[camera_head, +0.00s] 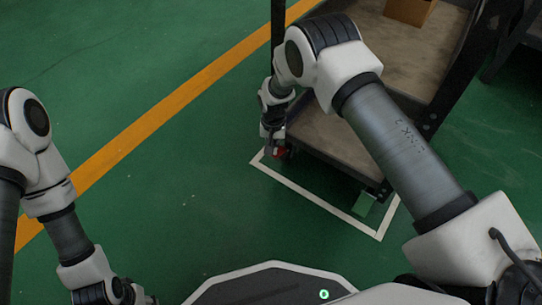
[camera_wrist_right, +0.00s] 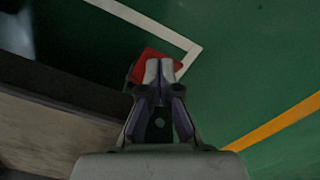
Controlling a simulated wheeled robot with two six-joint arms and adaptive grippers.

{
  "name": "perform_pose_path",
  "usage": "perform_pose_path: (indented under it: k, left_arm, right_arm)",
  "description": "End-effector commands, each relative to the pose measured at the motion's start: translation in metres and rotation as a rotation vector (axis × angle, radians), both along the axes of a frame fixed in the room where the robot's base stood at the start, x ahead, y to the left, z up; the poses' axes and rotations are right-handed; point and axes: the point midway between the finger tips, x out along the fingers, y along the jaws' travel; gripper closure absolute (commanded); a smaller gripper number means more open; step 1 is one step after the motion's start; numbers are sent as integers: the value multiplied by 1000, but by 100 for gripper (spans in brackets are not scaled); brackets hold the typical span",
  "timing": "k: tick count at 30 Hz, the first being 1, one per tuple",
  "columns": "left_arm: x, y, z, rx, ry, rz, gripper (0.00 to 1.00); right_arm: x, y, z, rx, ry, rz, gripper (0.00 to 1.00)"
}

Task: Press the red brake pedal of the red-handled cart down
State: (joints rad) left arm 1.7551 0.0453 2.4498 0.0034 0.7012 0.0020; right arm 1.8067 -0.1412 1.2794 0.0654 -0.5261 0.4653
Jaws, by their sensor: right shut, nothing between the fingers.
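The red brake pedal (camera_head: 282,152) is at the near left lower corner of a dark-framed cart (camera_head: 350,154). My right gripper (camera_head: 274,150) is right at the pedal, pointing down. In the right wrist view the red pedal (camera_wrist_right: 146,62) lies under and beside the closed fingertips (camera_wrist_right: 160,69). I cannot tell whether they touch it. The right gripper is shut with nothing in it. My left gripper (camera_head: 138,297) is at the bottom left edge, mostly cut off, far from the cart. The cart's handle colour does not show.
A small green plate (camera_head: 364,203) is at the cart's near right corner. White floor lines (camera_head: 318,204) frame the cart's near end. A cardboard box (camera_head: 409,10) sits on the cart. A yellow line (camera_head: 165,110) crosses the open green floor to the left.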

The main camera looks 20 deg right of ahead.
Motion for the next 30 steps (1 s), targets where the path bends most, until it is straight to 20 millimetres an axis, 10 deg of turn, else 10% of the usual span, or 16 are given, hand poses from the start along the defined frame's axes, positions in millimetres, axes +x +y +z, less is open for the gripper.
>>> perform_pose_path:
  k: [30]
  left_arm:
    - [0,0,-20,0,0,0,60]
  right_arm:
    - [0,0,-32,0,0,-1,100]
